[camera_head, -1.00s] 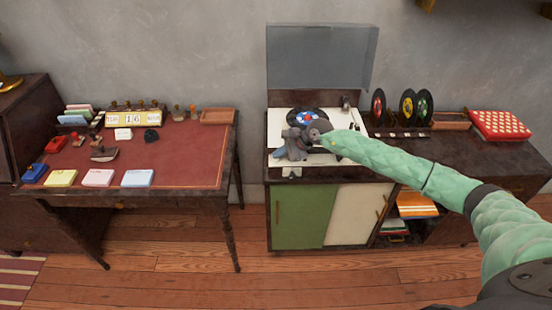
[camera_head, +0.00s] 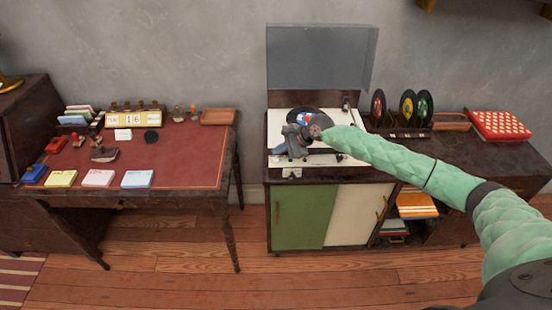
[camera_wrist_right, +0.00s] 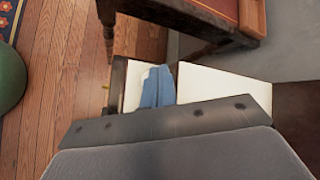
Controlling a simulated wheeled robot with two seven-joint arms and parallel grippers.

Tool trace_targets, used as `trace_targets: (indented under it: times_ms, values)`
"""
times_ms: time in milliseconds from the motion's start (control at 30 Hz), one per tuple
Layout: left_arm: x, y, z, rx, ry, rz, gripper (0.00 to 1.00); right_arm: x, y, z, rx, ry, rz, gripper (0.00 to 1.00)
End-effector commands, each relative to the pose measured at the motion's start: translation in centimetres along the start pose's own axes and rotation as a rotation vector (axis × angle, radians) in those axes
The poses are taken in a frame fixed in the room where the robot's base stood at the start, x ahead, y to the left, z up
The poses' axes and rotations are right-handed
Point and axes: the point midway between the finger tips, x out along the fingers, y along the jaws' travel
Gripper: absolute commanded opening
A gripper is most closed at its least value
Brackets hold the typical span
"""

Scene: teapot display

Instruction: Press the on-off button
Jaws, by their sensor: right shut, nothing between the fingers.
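A record player (camera_head: 358,125) with a white top and a raised clear lid (camera_head: 320,58) stands on a cabinet. A black record (camera_head: 305,115) with a blue, white and red label lies on it, partly hidden by my right gripper. My right gripper (camera_head: 283,151) is shut and empty over the front left of the player. Its bluish fingers show in the right wrist view (camera_wrist_right: 157,88) against the white top. Whether they touch it I cannot tell. I cannot make out the on-off button; the gripper may hide it. My left gripper is out of view.
The cabinet has a green door (camera_head: 303,217) and a cream door (camera_head: 353,215). A desk (camera_head: 190,160) with stamps and note pads stands to the left, with a gap between.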

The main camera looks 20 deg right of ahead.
Motion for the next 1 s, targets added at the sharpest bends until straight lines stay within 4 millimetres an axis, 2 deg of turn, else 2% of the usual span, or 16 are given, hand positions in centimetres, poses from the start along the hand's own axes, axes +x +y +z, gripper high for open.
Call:
trace_targets:
  times_ms: [700,1000]
  values:
    - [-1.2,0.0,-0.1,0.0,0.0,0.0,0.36,-3.9,-2.9,2.8,-0.001,0.0,-0.001,0.0]
    - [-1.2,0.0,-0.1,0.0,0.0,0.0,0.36,-4.0,-2.9,2.9,0.0,0.0,-0.001,0.0]
